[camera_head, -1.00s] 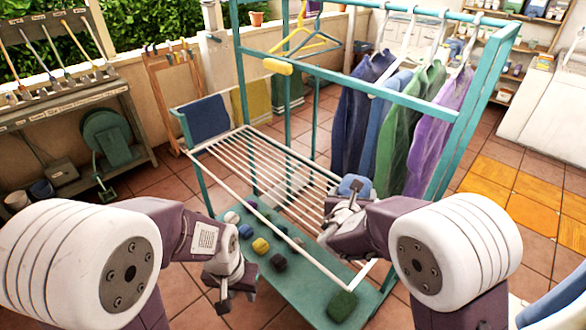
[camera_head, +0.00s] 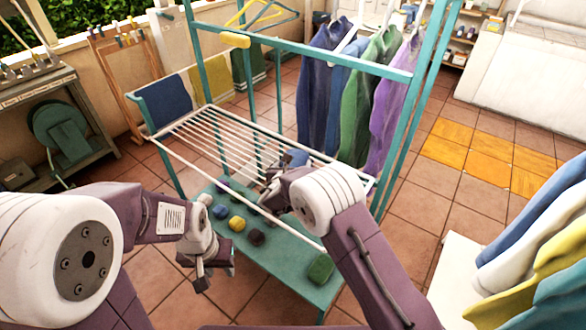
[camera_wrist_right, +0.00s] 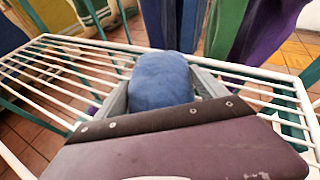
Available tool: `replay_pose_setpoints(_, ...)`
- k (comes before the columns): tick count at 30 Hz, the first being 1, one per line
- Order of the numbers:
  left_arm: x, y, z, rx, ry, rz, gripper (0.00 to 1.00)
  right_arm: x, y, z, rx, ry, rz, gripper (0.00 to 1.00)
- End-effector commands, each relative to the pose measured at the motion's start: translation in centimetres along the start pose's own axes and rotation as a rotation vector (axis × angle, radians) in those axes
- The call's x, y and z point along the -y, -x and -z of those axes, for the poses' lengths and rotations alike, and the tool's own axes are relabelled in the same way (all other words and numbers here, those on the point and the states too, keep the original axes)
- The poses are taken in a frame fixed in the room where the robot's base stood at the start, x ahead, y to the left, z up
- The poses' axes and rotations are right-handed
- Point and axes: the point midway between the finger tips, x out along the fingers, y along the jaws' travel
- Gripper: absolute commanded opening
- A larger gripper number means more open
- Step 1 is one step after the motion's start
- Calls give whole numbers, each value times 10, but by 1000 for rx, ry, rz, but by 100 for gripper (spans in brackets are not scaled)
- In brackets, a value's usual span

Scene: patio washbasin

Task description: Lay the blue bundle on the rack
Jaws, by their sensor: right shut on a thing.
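The blue bundle (camera_wrist_right: 160,80) is a rounded roll of cloth between the fingers of my right gripper (camera_wrist_right: 160,95) in the right wrist view. The gripper is shut on it. In the head view the bundle (camera_head: 297,158) shows as a small blue patch beyond my right gripper (camera_head: 282,172), which hides part of it. The rack (camera_head: 215,140) is a shelf of white bars in a teal frame. The bundle appears over the rack's bars, but I cannot tell whether it touches them. My left gripper (camera_head: 205,275) hangs low, left of the teal lower shelf, apart from the rack.
Several small coloured bundles lie on the teal lower shelf (camera_head: 290,278), including a yellow one (camera_head: 237,223) and a green one (camera_head: 320,268). Garments (camera_head: 355,100) hang behind the rack. Cloths (camera_head: 165,100) hang at its left end. More clothes (camera_head: 540,250) stand at the right.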

Motion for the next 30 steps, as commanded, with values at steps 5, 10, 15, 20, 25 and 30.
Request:
replay_pose_setpoints(5,0,-2,0,0,0,0,36,-2,-5,12,2,-1,1,38)
replay_pose_setpoints(10,0,-4,0,0,0,0,36,-2,-6,13,2,-1,0,38)
replay_pose_setpoints(15,0,-4,0,0,0,0,36,-2,-6,14,1,-1,0,100)
replay_pose_setpoints(20,0,-4,0,0,0,0,36,-2,-6,14,1,-1,0,100)
replay_pose_setpoints(25,0,-1,0,0,0,0,36,-2,3,11,1,0,-1,100)
replay_pose_setpoints(30,0,0,0,0,0,0,36,-3,38,11,1,0,-4,100)
